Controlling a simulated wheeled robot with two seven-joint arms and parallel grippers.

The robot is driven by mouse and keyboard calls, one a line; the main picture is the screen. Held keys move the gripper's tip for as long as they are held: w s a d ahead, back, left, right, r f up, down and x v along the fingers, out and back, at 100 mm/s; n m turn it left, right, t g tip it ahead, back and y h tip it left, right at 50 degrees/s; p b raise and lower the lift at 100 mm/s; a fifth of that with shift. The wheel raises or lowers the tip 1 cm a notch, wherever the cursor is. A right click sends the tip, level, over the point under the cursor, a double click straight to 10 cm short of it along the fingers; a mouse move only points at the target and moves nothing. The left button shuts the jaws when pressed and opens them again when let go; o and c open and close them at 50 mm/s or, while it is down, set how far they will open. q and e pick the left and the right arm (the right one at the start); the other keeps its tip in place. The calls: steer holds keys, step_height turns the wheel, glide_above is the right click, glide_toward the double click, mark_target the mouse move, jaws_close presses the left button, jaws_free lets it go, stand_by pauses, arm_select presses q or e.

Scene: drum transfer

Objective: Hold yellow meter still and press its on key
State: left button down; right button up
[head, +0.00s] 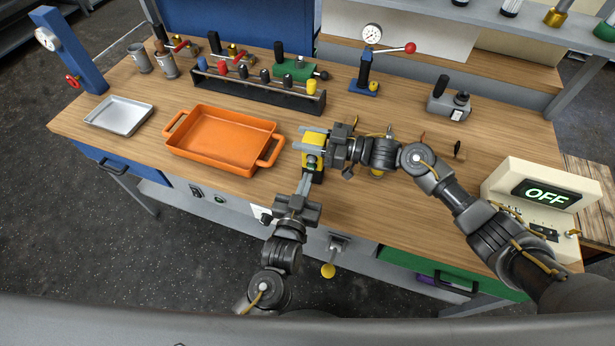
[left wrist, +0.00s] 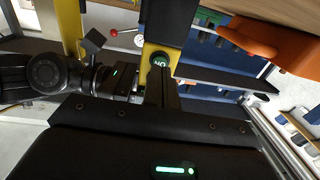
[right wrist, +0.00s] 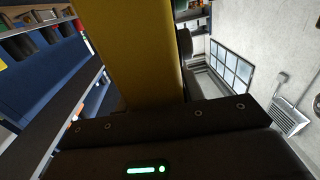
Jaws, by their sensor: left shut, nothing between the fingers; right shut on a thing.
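The yellow meter (head: 312,160) is a yellow and black block near the front edge of the bench, right of the orange tray. My right gripper (head: 312,142) is shut on it from the right; its yellow body (right wrist: 130,50) fills the middle of the right wrist view. My left gripper (head: 304,182) is shut and empty, with its tips at the meter's near side. In the left wrist view the round green on key (left wrist: 160,61), lettered ON, sits just past the left fingertips (left wrist: 161,80). I cannot tell whether they touch it.
The orange tray (head: 182,151) lies close on the left. A cream box (head: 499,178) at the right has a display reading OFF. A rack (head: 257,91) of several coloured-handled tools, a gauge stand (head: 364,75) and a grey device (head: 449,103) stand farther back.

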arm_select(q)
steer(key=shift+v, duration=2)
arm_select(e)
steer(key=o, duration=1.3)
